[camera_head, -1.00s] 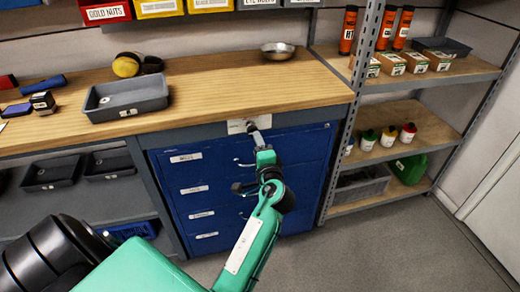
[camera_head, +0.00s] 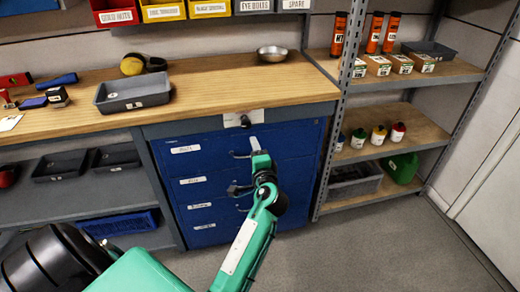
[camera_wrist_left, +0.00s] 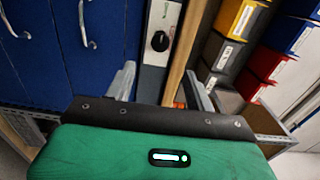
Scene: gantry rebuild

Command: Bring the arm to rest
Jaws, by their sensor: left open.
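My left arm is green and reaches out over the floor towards the blue drawer cabinet (camera_head: 205,213). My left gripper (camera_head: 254,144) is at its end, in front of the top drawer, just below the pale panel with a black knob (camera_head: 245,121). In the left wrist view the two grey fingers (camera_wrist_left: 160,90) stand apart with nothing between them. The knob also shows beyond them in that view (camera_wrist_left: 160,41), with drawer handles to the left. I cannot tell the gap to the cabinet. My right gripper is not in view.
The wooden workbench (camera_head: 215,90) holds a grey tray (camera_head: 133,92), a metal bowl (camera_head: 271,53) and yellow-black ear muffs (camera_head: 143,64). A metal shelf unit (camera_head: 336,110) stands right of the cabinet. Labelled bins (camera_head: 163,12) hang above. The floor (camera_head: 400,245) at front right is clear.

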